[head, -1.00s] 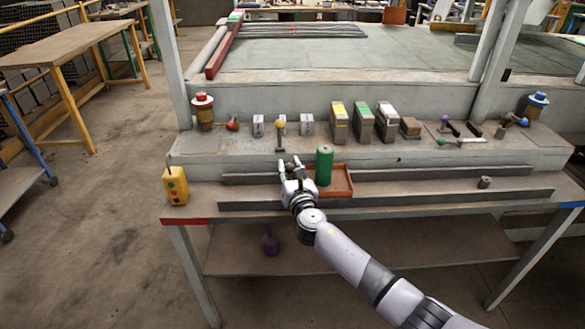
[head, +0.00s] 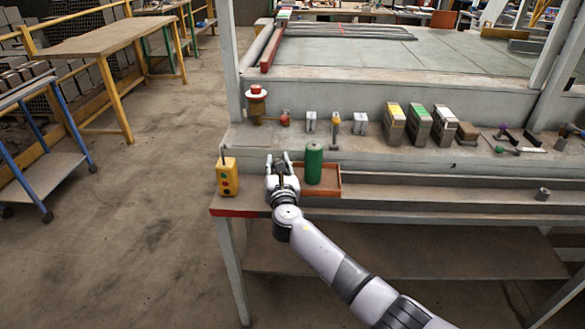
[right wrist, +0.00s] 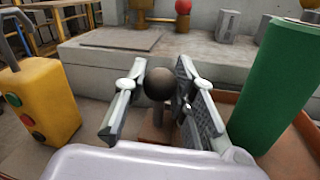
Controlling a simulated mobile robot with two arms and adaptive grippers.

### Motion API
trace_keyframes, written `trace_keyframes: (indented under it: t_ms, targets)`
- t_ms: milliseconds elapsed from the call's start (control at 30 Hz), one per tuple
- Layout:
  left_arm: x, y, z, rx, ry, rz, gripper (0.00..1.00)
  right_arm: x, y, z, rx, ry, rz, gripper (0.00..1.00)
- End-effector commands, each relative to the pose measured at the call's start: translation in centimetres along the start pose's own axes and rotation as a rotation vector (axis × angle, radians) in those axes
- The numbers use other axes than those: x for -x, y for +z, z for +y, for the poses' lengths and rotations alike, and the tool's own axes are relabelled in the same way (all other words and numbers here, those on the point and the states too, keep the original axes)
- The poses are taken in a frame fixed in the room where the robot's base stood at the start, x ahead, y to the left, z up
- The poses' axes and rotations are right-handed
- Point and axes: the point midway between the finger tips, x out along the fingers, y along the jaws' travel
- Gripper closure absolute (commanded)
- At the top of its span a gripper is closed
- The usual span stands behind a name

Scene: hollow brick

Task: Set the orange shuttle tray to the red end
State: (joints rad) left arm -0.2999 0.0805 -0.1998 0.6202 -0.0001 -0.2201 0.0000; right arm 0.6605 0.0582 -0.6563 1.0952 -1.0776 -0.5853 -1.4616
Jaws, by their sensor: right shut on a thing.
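The orange shuttle tray (head: 322,193) is low and shallow, with a green cylinder (head: 314,163) standing upright in it. It lies between dark rails, a little right of the bench's red end strip (head: 237,212). My right gripper (head: 282,164) is at the tray's left side, shut on a dark round knob. In the right wrist view, the knob (right wrist: 159,83) shows between the fingers, with the green cylinder (right wrist: 285,85) to the right. The tray's left part is partly hidden by my gripper. My left gripper is not in view.
A yellow button box (head: 228,177) stands at the bench's left end, close left of my gripper. Small blocks and boxes (head: 418,125) stand on the ledge behind. A small grey cylinder (head: 543,194) is far right along the rails (head: 430,198).

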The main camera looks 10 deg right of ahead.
Motion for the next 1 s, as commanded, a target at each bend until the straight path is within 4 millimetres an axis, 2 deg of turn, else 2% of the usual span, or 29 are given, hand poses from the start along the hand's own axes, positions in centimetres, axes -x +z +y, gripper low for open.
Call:
trace_keyframes:
  t_ms: [100,333,900,933,1000]
  targets:
    - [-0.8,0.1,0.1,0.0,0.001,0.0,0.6,-0.3,-0.5,1.6,-0.001,0.002,0.001,1.0]
    - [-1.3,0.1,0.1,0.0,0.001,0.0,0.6,-0.7,-0.8,3.4,0.0,0.002,0.001,1.0]
    - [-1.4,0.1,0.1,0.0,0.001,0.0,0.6,-0.8,-0.7,4.2,-0.002,0.005,0.0,1.0]
    - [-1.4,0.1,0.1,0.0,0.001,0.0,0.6,-0.8,-0.7,4.3,-0.002,0.005,0.0,0.73]
    - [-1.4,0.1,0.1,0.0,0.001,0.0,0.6,-0.8,-0.7,4.3,-0.002,0.005,-0.001,0.69]
